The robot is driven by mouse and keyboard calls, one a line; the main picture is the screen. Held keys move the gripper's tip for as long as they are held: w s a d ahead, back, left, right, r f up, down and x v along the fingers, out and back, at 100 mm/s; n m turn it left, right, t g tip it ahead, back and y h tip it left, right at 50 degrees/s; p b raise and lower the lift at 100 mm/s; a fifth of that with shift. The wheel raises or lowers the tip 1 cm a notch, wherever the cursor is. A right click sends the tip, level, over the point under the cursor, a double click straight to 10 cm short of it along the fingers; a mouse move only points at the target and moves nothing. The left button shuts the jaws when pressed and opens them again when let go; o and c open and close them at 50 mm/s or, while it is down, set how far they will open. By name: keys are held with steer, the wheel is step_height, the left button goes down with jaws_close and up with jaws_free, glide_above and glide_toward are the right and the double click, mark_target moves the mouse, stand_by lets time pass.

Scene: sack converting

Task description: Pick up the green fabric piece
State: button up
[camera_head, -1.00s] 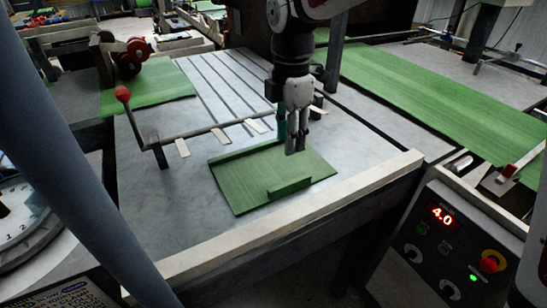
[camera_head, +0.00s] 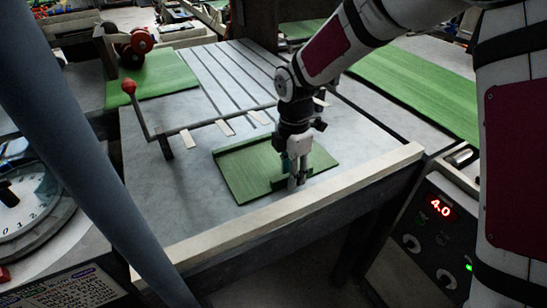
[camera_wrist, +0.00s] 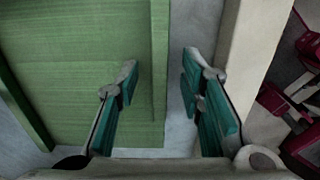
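The green fabric piece (camera_head: 243,172) lies flat on the grey worktable, with a raised strip along its far-left side and a smaller flap (camera_wrist: 159,60) along its near edge. My gripper (camera_head: 293,184) points down at that near edge and partly hides the flap in the head view. In the wrist view my gripper (camera_wrist: 162,68) is open, with teal pads apart. The left finger is over the green fabric and the right finger over bare table. The flap's edge lies between them. Whether either finger touches the fabric cannot be told.
A pale rail (camera_head: 285,212) runs along the table's (camera_head: 190,205) near edge, close to the right finger. A bar with a red knob (camera_head: 129,87) and pale tabs crosses behind the piece. A control box reading 4.0 (camera_head: 440,208) stands at right.

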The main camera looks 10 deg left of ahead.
steer(key=shift+f, duration=0.15)
steer(key=c, duration=0.8)
jaws_close()
